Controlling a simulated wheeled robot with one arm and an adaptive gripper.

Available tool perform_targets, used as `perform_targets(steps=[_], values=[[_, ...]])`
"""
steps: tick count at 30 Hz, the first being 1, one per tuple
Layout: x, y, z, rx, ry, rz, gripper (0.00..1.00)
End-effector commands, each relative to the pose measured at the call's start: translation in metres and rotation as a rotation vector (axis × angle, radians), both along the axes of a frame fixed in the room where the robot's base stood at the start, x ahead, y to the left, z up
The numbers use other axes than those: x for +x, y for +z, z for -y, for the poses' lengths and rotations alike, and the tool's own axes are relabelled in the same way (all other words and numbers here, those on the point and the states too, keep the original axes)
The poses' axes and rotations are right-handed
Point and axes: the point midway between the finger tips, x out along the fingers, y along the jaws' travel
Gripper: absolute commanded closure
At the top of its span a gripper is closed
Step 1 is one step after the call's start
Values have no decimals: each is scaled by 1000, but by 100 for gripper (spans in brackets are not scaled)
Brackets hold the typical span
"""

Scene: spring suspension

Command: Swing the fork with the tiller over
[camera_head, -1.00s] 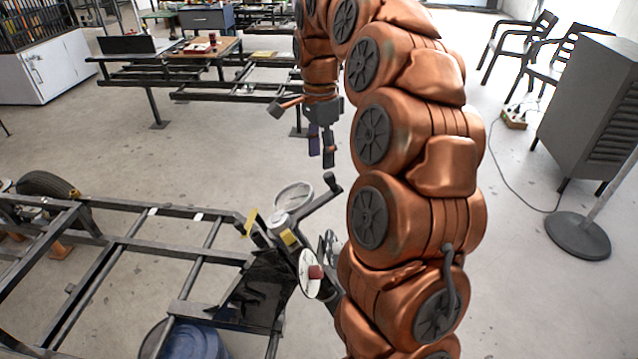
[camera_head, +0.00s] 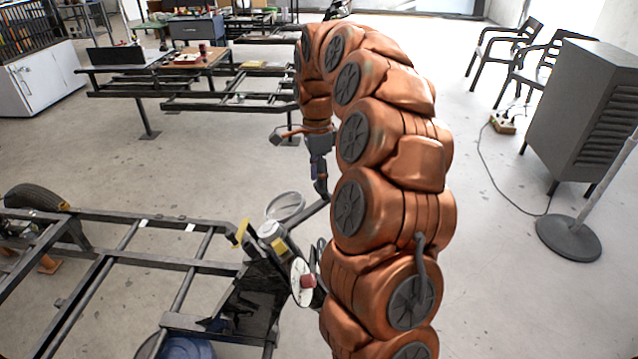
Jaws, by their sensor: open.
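The fork assembly (camera_head: 270,232) stands at the right end of the dark metal frame, with yellow and silver parts and a white disc with a red hub (camera_head: 302,282). A dark tiller bar (camera_head: 311,211) slants up and right from it. My gripper (camera_head: 321,187) points down at the tiller's upper end, its fingers open. The fingers overlap the tiller's tip in the picture; I cannot tell whether they touch it. My arm hides part of the area right of the fork.
A grey cabinet (camera_head: 585,110) and round stand base (camera_head: 568,238) are at right. Open floor lies between.

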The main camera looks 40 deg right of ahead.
Motion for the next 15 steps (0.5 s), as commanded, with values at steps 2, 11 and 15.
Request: perform_targets(steps=[2,11,15], values=[[-1,-7,0,1,0,-3,47],[-3,-23,-1,-1,0,-1,47],[-3,-24,-1,-1,0,0,47]])
